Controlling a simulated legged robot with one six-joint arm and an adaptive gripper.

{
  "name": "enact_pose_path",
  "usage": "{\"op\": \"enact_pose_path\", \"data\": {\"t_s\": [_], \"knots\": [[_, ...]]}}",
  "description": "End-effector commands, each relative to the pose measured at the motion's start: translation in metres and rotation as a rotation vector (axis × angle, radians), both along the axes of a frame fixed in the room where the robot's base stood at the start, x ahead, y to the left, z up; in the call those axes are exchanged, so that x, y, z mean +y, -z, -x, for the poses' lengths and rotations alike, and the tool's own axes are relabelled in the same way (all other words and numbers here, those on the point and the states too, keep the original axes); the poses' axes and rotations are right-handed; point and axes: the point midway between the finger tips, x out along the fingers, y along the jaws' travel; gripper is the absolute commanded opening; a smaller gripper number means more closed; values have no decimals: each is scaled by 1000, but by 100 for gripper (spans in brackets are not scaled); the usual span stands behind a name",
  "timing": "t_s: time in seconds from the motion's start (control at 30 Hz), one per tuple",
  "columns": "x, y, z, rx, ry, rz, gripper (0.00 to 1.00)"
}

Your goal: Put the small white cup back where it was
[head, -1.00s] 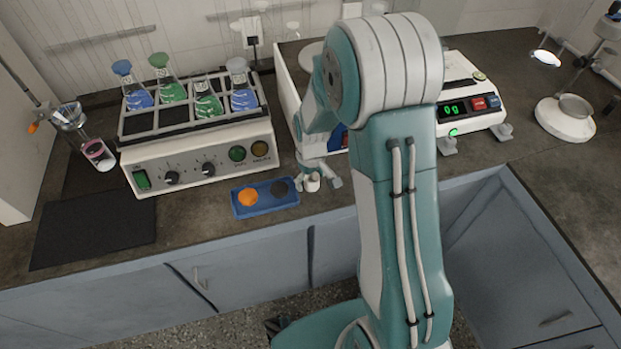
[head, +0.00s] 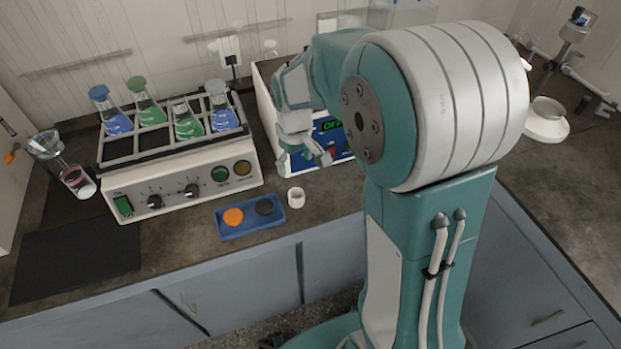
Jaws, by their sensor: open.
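The small white cup (head: 296,197) stands upright on the dark counter, just right of the blue tray (head: 226,232). Nothing touches the cup. My gripper (head: 306,163) is open and empty, above and behind the cup, in front of the blue panel of a white device. My arm hides much of that device.
The blue tray holds an orange disc (head: 233,216) and a dark disc (head: 264,207). A white shaker (head: 187,190) with several coloured flasks stands behind it. A black mat (head: 75,260) lies at the left. A white round-based stand (head: 545,120) is at the far right.

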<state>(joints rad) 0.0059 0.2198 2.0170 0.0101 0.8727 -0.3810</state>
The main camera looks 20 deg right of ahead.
Motion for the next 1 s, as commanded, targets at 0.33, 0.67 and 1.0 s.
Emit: {"op": "enact_pose_path", "data": {"t_s": [0.33,0.67,1.0], "knots": [[1,-90,77,-196,149,-15,88],[1,-130,160,-374,293,-59,88],[1,-133,197,-454,363,-89,88]]}}
